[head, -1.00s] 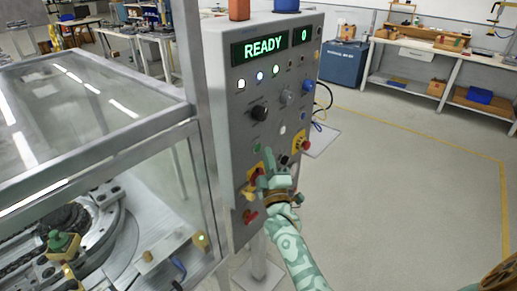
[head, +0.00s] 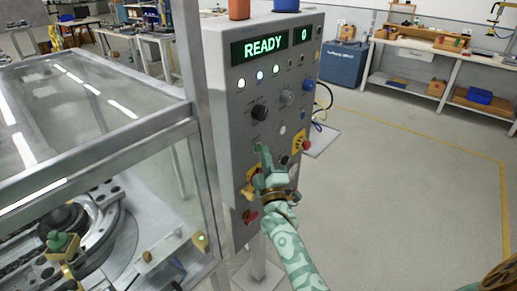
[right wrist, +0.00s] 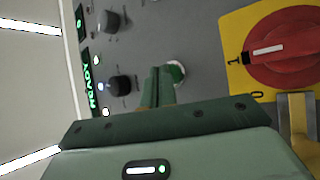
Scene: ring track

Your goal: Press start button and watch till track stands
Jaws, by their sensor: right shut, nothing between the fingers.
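The grey control panel (head: 225,120) stands upright, its display (head: 263,47) reading READY and a smaller display (head: 303,35) reading 0. A green button with a pale rim (right wrist: 178,72) shows in the right wrist view, partly covered by my fingers. My right gripper (head: 264,150) is shut and empty, its fingertips (right wrist: 160,75) at the green button's edge; I cannot tell whether they touch it. In the head view the gripper mostly hides that button. The ring track (head: 100,215) lies inside the glazed enclosure at lower left, partly cut off.
A red rotary switch on a yellow plate (right wrist: 285,50) sits close beside the green button. A red knob on yellow (head: 306,144) is at the panel's right. The enclosure frame (head: 185,60) borders the panel's left. Open floor (head: 400,190) lies right.

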